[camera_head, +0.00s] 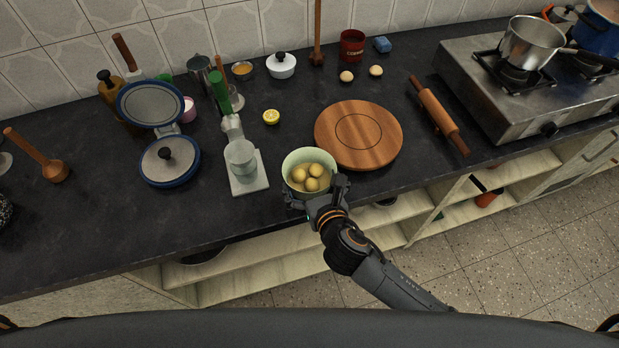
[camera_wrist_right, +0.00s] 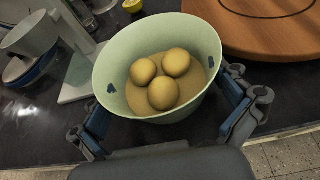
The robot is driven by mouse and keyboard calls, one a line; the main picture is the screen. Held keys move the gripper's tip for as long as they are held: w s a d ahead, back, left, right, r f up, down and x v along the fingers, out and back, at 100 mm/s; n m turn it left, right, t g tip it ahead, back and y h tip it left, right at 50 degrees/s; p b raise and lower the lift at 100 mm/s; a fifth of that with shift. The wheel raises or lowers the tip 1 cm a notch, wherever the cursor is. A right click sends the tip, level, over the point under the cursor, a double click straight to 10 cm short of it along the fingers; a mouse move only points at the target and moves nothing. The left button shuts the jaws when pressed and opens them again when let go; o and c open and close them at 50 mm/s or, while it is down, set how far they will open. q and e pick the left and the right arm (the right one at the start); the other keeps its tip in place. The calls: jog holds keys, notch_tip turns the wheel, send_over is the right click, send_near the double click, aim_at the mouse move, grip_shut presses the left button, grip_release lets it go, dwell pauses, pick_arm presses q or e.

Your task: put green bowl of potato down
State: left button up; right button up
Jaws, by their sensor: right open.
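The green bowl of potato (camera_head: 295,160) is pale green and upright at the front edge of the dark counter, with several round yellow potatoes (camera_head: 312,176) inside. In the right wrist view, the bowl (camera_wrist_right: 115,75) fills the middle, and its potatoes (camera_wrist_right: 163,93) sit on a yellowish layer. My right gripper (camera_head: 316,190) is at the bowl's near side, open, with one finger on each side of it. The bowl's underside is hidden, so I cannot tell whether it fully rests on the counter. My left gripper is not in view.
A round wooden board (camera_head: 375,130) lies right of the bowl. A grey press-like tool with a green handle (camera_head: 241,158) stands close on the left. A rolling pin (camera_head: 437,115) and a stove (camera_head: 520,95) are farther right. A lemon half (camera_head: 271,117) lies behind. The front-left counter is clear.

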jog(key=shift+x, duration=0.95)
jog(key=shift+s, duration=0.1)
jog(key=shift+c, duration=0.4)
jog(key=c, duration=1.1)
jog(key=shift+r, duration=0.1)
